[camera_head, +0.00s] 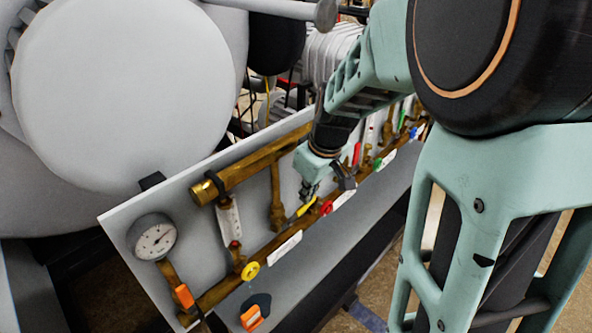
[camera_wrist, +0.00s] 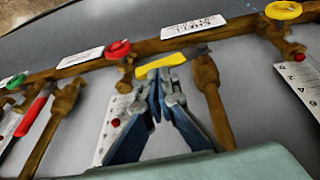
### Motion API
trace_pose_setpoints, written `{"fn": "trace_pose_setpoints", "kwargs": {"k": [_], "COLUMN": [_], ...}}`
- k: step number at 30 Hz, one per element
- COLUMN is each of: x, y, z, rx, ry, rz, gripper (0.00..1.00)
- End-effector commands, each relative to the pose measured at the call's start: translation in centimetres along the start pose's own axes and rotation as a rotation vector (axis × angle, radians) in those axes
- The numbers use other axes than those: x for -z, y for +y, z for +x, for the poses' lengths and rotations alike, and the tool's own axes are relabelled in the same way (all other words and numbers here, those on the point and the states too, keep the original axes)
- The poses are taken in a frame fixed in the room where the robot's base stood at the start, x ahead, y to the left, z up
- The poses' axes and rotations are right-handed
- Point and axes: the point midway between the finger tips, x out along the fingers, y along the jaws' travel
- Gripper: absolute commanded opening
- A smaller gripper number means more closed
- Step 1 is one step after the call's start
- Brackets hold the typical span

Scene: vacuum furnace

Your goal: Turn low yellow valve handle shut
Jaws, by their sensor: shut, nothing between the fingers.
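The low yellow valve handle (camera_head: 306,207) is a slim lever on the lower brass pipe, partly hidden behind my gripper in the head view. In the wrist view the yellow handle (camera_wrist: 160,66) lies slantwise, roughly along the pipe, just beyond my fingertips, with a dark metal end to the right. My gripper (camera_head: 309,192) is shut and empty, its tips right at the handle. In the wrist view the gripper's fingertips (camera_wrist: 160,82) are close together and overlap the handle's lower edge; I cannot tell whether they touch it.
A red round knob (camera_wrist: 117,49) sits left of the handle and a yellow round knob (camera_wrist: 283,10) right of it. Brass pipes (camera_head: 277,205), a pressure gauge (camera_head: 152,237) and an orange handle (camera_head: 184,296) share the grey panel. A grey ledge (camera_head: 340,227) runs below.

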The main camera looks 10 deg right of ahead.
Motion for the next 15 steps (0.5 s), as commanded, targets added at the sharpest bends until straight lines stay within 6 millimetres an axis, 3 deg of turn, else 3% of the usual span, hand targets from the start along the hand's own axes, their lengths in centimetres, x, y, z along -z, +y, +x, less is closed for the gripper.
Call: {"fn": "trace_pose_setpoints", "kwargs": {"k": [15], "x": [-0.39], "y": [0.69], "z": [0.92], "rx": [0.079], "ry": [-0.009], "rz": [0.033], "gripper": [0.00]}}
